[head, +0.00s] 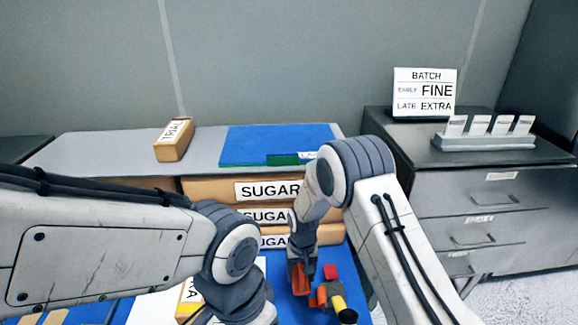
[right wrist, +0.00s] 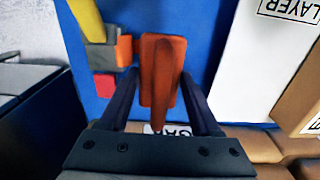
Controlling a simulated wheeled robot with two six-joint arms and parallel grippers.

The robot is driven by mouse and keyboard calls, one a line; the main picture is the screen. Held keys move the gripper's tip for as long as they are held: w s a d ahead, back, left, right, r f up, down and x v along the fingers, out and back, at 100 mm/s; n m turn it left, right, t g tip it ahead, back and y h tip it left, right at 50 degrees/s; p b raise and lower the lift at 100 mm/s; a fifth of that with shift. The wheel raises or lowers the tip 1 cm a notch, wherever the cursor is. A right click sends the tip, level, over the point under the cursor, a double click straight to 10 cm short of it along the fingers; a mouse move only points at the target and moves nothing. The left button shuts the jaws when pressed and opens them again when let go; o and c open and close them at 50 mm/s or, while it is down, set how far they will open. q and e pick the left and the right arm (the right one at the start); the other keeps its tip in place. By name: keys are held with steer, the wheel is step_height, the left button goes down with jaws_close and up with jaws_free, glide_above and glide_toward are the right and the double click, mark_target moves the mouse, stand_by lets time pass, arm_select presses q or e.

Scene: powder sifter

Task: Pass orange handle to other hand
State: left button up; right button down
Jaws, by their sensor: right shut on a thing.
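The orange handle (head: 301,280) is held by my right gripper (head: 300,262), low over the blue mat in front of the sugar boxes. In the right wrist view the handle (right wrist: 162,70) sits between the two dark fingers of my right gripper (right wrist: 162,105), its narrow end toward the palm. My left arm comes in from the left, and its dark wrist is at the bottom edge of the head view. The left fingers are not visible, so I cannot tell their state.
Red (head: 330,271) and orange (head: 321,297) blocks and a yellow-and-black piece (head: 338,304) are close right of the handle. Stacked sugar boxes (head: 215,190) stand behind. A trial box (head: 174,140) is on the grey shelf top; a drawer cabinet (head: 465,200) stands at right.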

steer(key=s+d+r, duration=0.4)
steer(key=d+r, duration=0.3)
steer(key=d, duration=0.1)
steer(key=s+d+r, duration=0.4)
steer(key=d+r, duration=0.2)
steer(key=d, duration=0.1)
step_height(320, 180, up, 9)
steer(key=s+p, duration=0.2)
steer(key=p, duration=1.5)
steer(key=shift+s+m, duration=0.15)
steer(key=shift+m, duration=0.15)
